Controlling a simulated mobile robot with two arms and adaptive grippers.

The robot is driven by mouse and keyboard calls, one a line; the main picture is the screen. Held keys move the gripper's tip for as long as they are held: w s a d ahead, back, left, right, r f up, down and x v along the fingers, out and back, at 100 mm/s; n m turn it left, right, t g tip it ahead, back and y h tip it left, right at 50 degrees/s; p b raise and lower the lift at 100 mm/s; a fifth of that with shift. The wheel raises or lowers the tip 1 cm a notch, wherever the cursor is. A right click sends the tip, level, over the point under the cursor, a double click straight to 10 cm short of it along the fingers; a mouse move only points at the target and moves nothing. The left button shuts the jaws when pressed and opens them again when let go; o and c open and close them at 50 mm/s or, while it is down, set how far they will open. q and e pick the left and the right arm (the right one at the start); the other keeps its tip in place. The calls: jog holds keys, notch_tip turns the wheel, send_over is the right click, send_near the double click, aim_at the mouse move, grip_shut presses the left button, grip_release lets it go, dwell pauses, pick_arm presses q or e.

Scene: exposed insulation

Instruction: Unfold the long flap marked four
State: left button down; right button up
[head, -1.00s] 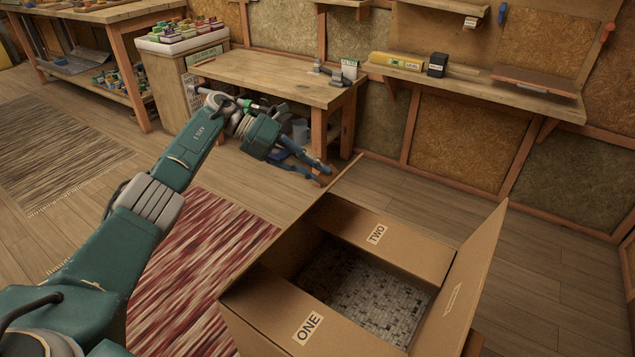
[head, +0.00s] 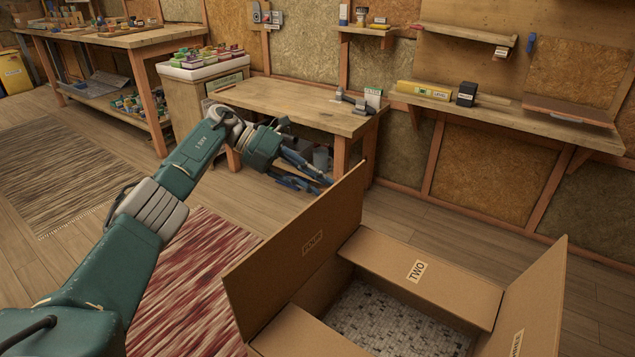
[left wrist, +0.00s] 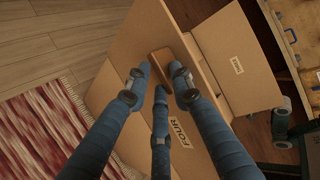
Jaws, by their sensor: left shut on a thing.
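An open cardboard box (head: 400,325) stands at the lower right of the head view. Its left long flap (head: 290,270) stands up, with a faint label I cannot read there. In the left wrist view a long flap (left wrist: 205,120) carries the label FOUR. My left gripper (head: 325,180) is beyond the upright flap in the head view. In the wrist view its blue fingers (left wrist: 163,75) are closed around a small brown block-like piece (left wrist: 160,60) over the flap; I cannot tell whether it is part of the flap. My right gripper is out of view.
The flap marked TWO (head: 430,280) and the near flap (head: 310,335) lie inward over the box. The right long flap (head: 530,310) stands up. A wooden workbench (head: 290,105) is behind my gripper. A red striped rug (head: 190,285) lies left of the box.

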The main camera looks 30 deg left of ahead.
pick_arm(q)
jog(key=shift+s+a+f, duration=0.1)
jog(key=shift+s+f, duration=0.05)
jog(key=shift+f, duration=0.4)
jog(key=shift+s+a+f, duration=0.1)
jog(key=shift+f, duration=0.45)
jog(key=c, duration=1.9)
grip_release()
jog(key=shift+c, duration=0.2)
jog(key=o, duration=0.3)
jog(key=shift+w+d, duration=0.1)
jog(key=v, duration=0.7)
jog(key=shift+r, duration=0.6)
jog(key=shift+w, duration=0.1)
